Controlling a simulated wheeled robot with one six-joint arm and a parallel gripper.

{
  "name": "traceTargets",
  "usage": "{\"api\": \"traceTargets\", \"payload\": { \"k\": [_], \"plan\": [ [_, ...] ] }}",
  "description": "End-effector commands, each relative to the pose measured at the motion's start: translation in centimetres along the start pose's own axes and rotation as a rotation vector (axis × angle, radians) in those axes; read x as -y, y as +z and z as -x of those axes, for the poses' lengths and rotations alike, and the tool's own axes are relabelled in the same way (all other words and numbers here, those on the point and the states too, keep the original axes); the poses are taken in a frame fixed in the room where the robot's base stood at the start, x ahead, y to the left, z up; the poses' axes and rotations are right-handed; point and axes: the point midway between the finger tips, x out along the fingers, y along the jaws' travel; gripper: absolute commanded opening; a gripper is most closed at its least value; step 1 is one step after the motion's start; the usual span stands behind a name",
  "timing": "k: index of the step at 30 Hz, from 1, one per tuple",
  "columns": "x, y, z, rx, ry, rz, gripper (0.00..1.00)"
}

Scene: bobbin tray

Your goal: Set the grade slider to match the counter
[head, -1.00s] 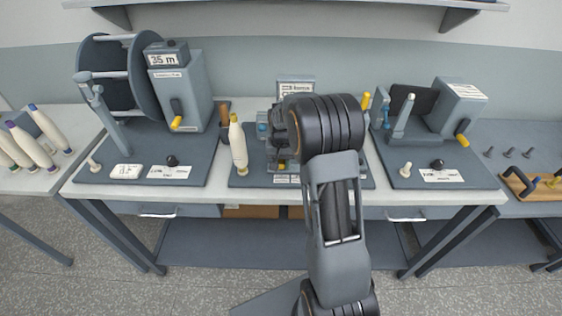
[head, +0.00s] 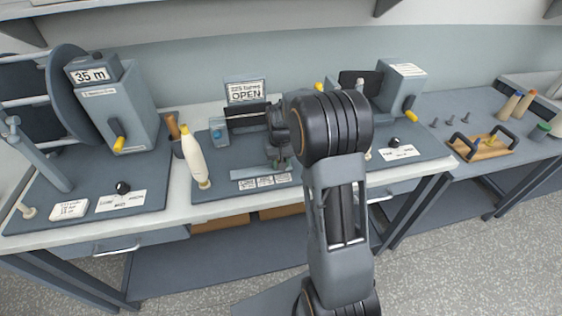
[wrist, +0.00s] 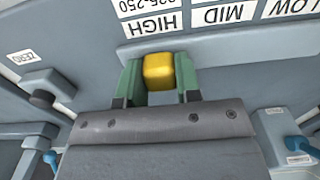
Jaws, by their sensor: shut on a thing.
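My gripper (wrist: 158,85) is shut on the yellow slider knob (wrist: 158,68), with one green finger on each side of it. The knob stands beside the HIGH label (wrist: 152,27), which reads upside down in the wrist view. The MID label (wrist: 236,13) and LOW label (wrist: 290,6) lie to its right there. In the head view my gripper (head: 279,160) is at the right end of the label row, and the knob is hidden. The counter sign (head: 246,91) behind it appears to read 225 turns, OPEN; the small print is blurred.
A cream bobbin (head: 194,160) stands left of the slider. A winder reading 35 m (head: 90,76) is at the left, and another machine (head: 398,85) at the right. A ZERO button (wrist: 42,98) shows near my gripper. A wooden tray with black handles (head: 482,148) sits far right.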

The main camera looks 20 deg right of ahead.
Motion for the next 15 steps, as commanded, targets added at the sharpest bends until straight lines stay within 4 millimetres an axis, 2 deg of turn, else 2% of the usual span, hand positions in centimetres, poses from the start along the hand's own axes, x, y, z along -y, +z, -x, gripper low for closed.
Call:
{"api": "traceTargets", "payload": {
  "k": [2, 3, 10, 15],
  "plan": [
    [-0.06, 0.02, 0.02, 0.002, 0.001, 0.001, 0.0],
    [-0.08, 0.02, 0.02, 0.002, 0.001, 0.001, 0.35],
    [-0.14, 0.0, 0.02, 0.001, 0.0, -0.002, 0.57],
    [-0.13, -0.01, 0.02, 0.001, 0.0, -0.002, 0.57]
  ]
}}
